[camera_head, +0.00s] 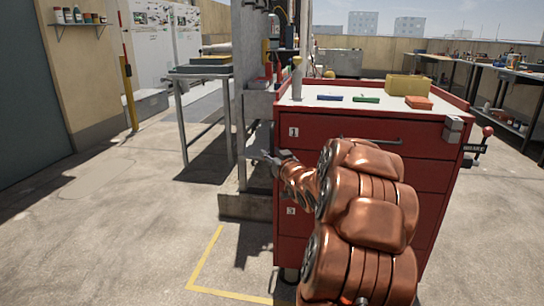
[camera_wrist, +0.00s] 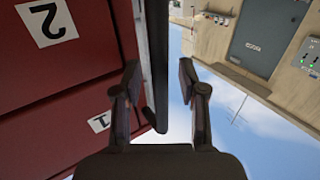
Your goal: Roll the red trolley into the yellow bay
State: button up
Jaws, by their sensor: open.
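The red trolley (camera_head: 435,190) stands upright in front of me, its numbered drawer front facing me. My copper arm hides the middle of that front. The yellow bay shows as a painted line (camera_head: 206,257) with a corner on the floor, left of the trolley's base; the rest of its outline is hidden. My gripper (camera_head: 268,157) is at the trolley's left front edge. In the wrist view, my gripper (camera_wrist: 157,78) is open, and the red drawers (camera_wrist: 50,95) fill the left side. A dark bar (camera_wrist: 155,55) runs between the fingers; I cannot tell whether they touch it.
A grey post (camera_head: 242,80) with a concrete foot stands close by the trolley's left side. A bottle, tools, a yellow box (camera_head: 408,85) and an orange block lie on the trolley top. A metal table (camera_head: 203,75) is at left, a workbench at right. Floor at front left is clear.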

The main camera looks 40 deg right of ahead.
jog(key=shift+c, duration=0.3)
grip_shut()
dwell(0.5)
